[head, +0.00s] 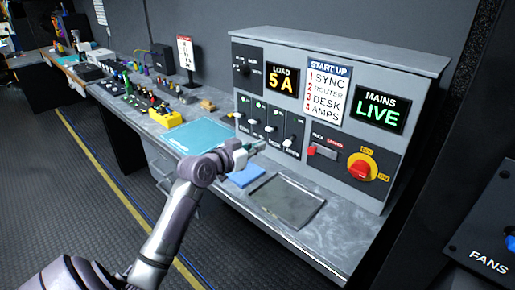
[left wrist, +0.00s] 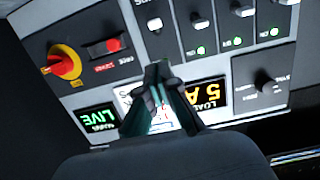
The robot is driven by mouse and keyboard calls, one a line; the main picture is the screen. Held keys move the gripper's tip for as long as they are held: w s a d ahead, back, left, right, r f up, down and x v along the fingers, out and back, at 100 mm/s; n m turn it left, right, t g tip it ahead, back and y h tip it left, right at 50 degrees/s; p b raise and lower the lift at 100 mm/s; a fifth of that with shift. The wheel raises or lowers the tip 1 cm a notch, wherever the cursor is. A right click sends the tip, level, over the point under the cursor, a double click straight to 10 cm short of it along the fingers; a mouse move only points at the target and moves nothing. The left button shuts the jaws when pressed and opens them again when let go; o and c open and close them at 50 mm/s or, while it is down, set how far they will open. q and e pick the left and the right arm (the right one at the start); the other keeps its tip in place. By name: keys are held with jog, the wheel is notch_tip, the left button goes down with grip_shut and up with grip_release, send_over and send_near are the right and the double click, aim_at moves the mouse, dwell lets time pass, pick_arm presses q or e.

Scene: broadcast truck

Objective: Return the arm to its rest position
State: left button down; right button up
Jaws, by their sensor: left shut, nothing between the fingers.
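My left arm comes in from the lower left of the head view. Its gripper (head: 256,147) is shut and empty, in front of the lower left of the grey control panel (head: 228,52). In the left wrist view the panel appears upside down. The shut fingers (left wrist: 158,72) point at it and partly cover the START UP list and the LOAD display (left wrist: 209,96). I cannot tell the exact gap between fingertips and panel. A row of white-handled switches (head: 270,128) has green lights. The MAINS display (head: 378,113) reads LIVE. My right gripper is not in view.
A red-and-yellow rotary switch (head: 362,168) sticks out of the panel. A FANS box (head: 488,235) stands at right. The floor at left is open.

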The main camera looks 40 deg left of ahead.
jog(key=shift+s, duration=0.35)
